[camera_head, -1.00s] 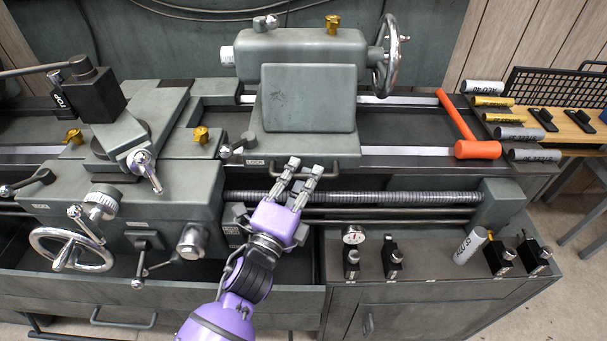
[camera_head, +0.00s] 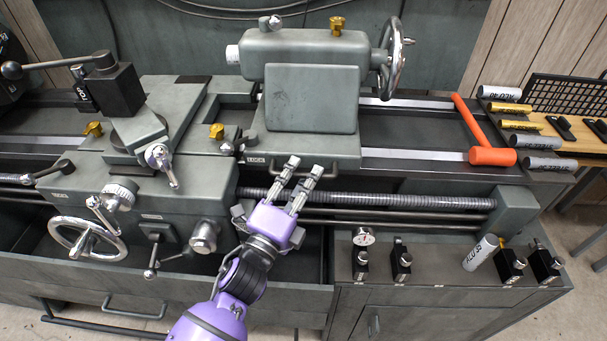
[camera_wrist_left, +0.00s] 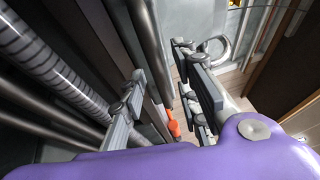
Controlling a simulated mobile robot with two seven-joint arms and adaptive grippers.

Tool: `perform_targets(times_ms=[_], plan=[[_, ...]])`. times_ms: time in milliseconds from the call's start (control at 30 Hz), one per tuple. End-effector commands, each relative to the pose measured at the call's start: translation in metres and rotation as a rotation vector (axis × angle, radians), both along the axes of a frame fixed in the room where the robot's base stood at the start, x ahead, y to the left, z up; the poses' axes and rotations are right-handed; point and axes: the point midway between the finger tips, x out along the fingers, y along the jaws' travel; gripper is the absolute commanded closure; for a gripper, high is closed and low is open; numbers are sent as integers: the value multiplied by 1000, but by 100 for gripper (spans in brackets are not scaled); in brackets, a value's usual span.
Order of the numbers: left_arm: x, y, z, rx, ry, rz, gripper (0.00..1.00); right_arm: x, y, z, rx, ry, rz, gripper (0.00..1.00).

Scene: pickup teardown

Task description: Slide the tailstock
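The tailstock (camera_head: 311,98) is a grey-green block on the lathe bed, with a chrome handwheel (camera_head: 397,58) at its right end. My left gripper (camera_head: 306,169) is in front of the tailstock base, above the ribbed lead screw (camera_head: 400,200). My right gripper is not in view.
The carriage (camera_head: 130,200) with its handwheel stands left of the tailstock. An orange hammer (camera_head: 490,156) lies across the bed at right. Labelled cylinders (camera_head: 500,92) lie beyond it. Bed between tailstock and hammer is clear.

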Motion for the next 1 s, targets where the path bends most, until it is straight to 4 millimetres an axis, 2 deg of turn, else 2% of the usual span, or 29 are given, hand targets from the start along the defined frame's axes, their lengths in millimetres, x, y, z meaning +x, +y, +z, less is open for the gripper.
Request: perform_targets(times_ms=[300, 500, 700, 1000], plan=[[-61, 27, -13, 2, 4, 3, 71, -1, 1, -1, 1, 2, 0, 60], [-89, 39, -18, 2, 3, 3, 71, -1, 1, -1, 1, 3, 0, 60], [-99, 43, -19, 1, 1, 2, 71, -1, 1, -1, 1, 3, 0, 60], [-99, 42, -16, 1, -3, 2, 70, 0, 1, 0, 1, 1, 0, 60]])
